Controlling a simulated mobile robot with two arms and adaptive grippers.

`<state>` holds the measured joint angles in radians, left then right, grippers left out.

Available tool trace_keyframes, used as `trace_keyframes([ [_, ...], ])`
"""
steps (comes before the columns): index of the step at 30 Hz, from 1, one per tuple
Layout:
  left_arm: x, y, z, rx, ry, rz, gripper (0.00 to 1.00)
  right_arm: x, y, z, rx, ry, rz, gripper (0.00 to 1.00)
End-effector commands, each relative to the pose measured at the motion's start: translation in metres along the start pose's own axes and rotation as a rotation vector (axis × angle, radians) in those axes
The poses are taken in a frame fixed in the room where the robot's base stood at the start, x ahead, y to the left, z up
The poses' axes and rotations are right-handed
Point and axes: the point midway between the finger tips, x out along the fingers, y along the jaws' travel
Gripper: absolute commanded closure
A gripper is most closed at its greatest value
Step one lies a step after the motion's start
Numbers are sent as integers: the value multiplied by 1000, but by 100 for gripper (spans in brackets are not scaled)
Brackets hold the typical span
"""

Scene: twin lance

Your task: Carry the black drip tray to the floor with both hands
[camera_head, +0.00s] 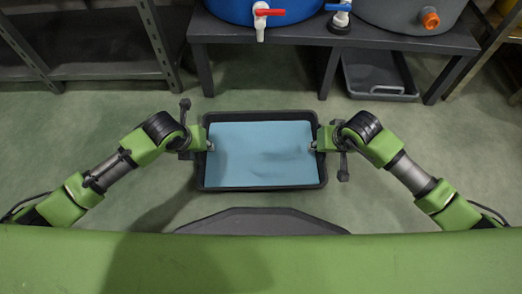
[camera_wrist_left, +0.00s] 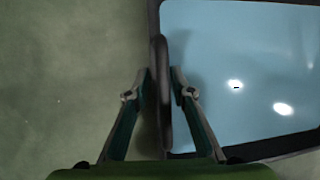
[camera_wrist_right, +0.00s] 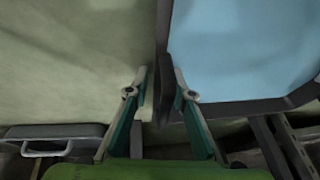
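The black drip tray (camera_head: 262,188) lies level in front of me in the head view, filled with a flat light-blue liquid. My left gripper (camera_head: 209,146) is at its left rim and my right gripper (camera_head: 315,146) at its right rim. In the left wrist view the fingers (camera_wrist_left: 158,85) close on both sides of the dark rim. In the right wrist view the fingers (camera_wrist_right: 160,82) also straddle the rim closely. Finger contact is partly hidden. The tray's height above the floor is hard to tell.
A dark bench (camera_head: 300,30) behind the tray bears a blue container (camera_head: 262,8) with a red-handled tap and a grey container (camera_head: 410,14) with an orange fitting. A grey tray (camera_head: 378,75) sits under the bench. A metal rack (camera_head: 80,45) stands at left. Green floor (camera_head: 90,125) is clear around.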

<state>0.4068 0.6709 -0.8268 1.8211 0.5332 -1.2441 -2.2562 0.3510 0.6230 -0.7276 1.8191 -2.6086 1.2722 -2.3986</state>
Motion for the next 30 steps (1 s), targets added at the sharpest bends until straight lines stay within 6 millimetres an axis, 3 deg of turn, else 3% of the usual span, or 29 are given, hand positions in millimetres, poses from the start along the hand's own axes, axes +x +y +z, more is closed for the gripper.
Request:
trace_keyframes([
  [2, 0, 0, 0, 0, 0, 0, 78, 0, 0, 0, 0, 0, 0, 78],
  [4, 0, 0, 0, 0, 0, 0, 96, 0, 0, 0, 0, 0, 0, 96],
  [5, 0, 0, 0, 0, 0, 0, 100, 0, 0, 0, 0, 0, 0, 100],
  [22, -3, 1, 2, -1, -2, 3, 100, -3, -1, -3, 1, 4, -2, 100],
  [30, -18, -1, 8, -1, -1, 4, 100, -18, -3, -9, 1, 4, -2, 100],
])
